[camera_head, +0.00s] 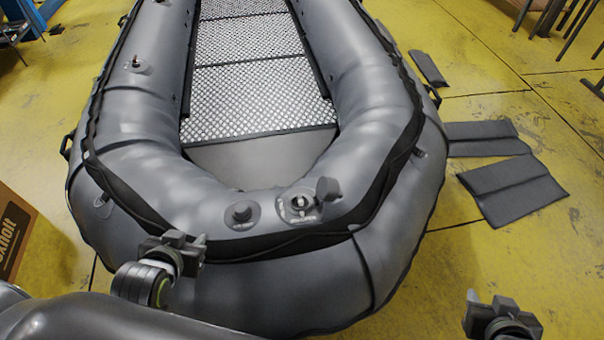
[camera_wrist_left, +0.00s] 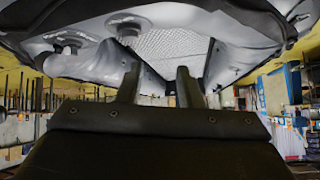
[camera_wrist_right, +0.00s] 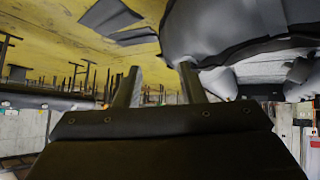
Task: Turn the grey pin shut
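The grey pin (camera_head: 299,202) stands in the middle of the open valve on the grey boat's rounded end, in the head view. The valve's cap (camera_head: 328,189) is swung open to its right. Whether the pin is up or down is too small to tell. A second valve (camera_head: 241,213), covered by a dark cap, sits to its left. My left gripper (camera_head: 186,243) is in front of the boat's end, to the lower left of both valves and apart from them. Its fingers (camera_wrist_left: 157,85) are apart and empty. My right gripper (camera_head: 494,308) is at the lower right, open, with nothing between its fingers (camera_wrist_right: 158,82).
The grey boat (camera_head: 150,120) fills the middle, with a patterned floor panel (camera_head: 255,100). Dark folded pads (camera_head: 512,188) lie on the yellow floor at right. A cardboard box (camera_head: 14,225) stands at the left edge. Open floor lies between the boat and my right gripper.

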